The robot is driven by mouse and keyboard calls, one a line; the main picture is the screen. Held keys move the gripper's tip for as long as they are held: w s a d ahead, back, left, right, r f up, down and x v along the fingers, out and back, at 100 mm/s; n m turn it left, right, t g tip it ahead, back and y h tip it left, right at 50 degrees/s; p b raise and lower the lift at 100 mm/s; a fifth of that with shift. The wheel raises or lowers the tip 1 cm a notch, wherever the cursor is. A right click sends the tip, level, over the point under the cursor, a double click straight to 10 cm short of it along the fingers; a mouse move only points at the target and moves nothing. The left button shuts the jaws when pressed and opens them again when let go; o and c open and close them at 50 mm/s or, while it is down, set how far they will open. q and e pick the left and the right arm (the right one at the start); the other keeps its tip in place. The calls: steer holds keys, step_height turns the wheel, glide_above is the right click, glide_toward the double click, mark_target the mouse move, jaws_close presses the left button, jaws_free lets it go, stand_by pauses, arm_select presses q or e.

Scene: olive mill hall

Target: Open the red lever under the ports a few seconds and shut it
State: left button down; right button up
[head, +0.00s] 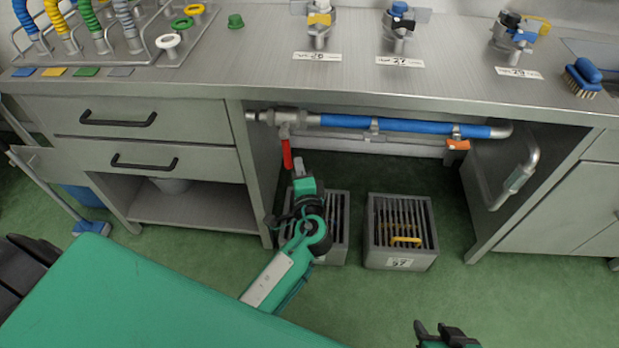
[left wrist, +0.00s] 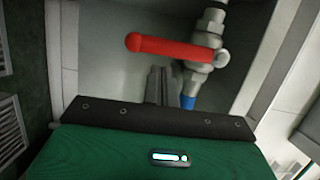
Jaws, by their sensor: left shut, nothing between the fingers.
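The red lever (head: 287,154) hangs down from a metal valve (head: 285,119) on the pipe under the counter, across the pipe's line. In the left wrist view the red lever (left wrist: 170,46) lies sideways, its pivot at the right on the valve body. My left gripper (head: 299,164) is shut and empty, close to the lever on its right in the head view. In the left wrist view its closed fingers (left wrist: 158,86) point at the lever's middle; I cannot tell whether they touch it. My right gripper (head: 444,331) is partly cut off at the bottom edge.
A blue-sleeved pipe (head: 400,126) runs right from the valve, with an orange tag (head: 457,145) under it. Two grated drain boxes stand on the floor; the right one (head: 400,262) holds a yellow piece. Drawers (head: 150,160) stand left of the open bay. Ports line the counter (head: 250,40).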

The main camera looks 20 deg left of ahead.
arm_select(q)
steer(key=shift+w+a, duration=0.15)
steer(key=shift+a, duration=0.45)
arm_select(e)
steer(key=shift+d, duration=0.1)
arm_select(q)
steer(key=shift+a+f+m, duration=0.1)
steer(key=shift+a+m, duration=0.4)
steer(key=shift+a, duration=0.15)
arm_select(e)
steer(key=shift+s+d+r, duration=0.1)
steer(key=shift+d, duration=0.1)
